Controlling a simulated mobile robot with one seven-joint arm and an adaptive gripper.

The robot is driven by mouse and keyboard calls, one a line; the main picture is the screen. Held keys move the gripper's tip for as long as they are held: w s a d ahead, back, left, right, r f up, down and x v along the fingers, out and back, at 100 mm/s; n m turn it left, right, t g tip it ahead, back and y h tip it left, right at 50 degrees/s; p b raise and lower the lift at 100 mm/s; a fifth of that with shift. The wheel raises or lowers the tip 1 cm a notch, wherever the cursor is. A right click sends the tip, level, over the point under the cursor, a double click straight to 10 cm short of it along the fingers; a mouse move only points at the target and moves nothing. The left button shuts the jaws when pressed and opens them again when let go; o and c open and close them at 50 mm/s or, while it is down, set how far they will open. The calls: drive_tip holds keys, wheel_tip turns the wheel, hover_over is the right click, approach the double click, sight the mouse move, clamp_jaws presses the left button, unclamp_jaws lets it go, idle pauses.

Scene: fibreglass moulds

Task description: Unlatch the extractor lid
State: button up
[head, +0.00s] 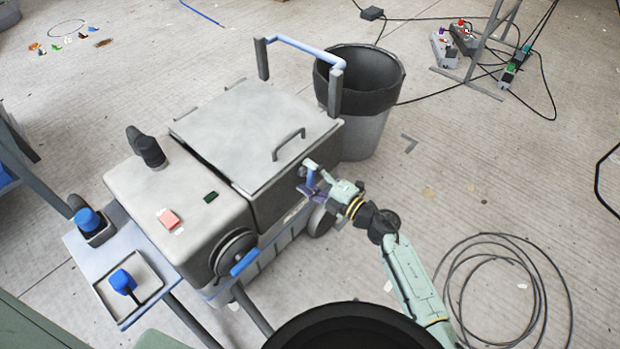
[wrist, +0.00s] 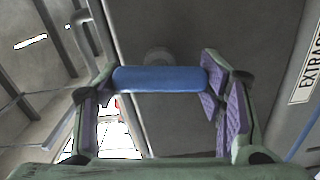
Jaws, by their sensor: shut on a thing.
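The extractor (head: 180,205) is a grey box-shaped machine on the floor. Its flat lid (head: 240,130) lies closed on top, with a grey handle (head: 289,143) near the front edge. The blue latch grip (wrist: 160,79) shows in the wrist view, lying crosswise between my fingers, with a grey round pivot behind it. My gripper (head: 312,180) is at the extractor's right side, just below the lid edge. In the wrist view, the purple finger pads of my gripper (wrist: 160,95) close on the two ends of the blue latch grip. In the head view, my fingers partly hide the latch.
A black-lined bin (head: 365,130) stands behind the extractor, beside its blue push bar (head: 305,52). A handwheel with a blue grip (head: 244,262) is on the near side. A coiled cable (head: 460,290) lies on the floor at right. Open floor lies right of the extractor.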

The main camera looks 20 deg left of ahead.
drive_tip(key=shift+n, duration=0.8)
drive_tip(key=o, duration=1.2)
drive_tip(key=shift+c, duration=0.2)
drive_tip(key=v, duration=1.2)
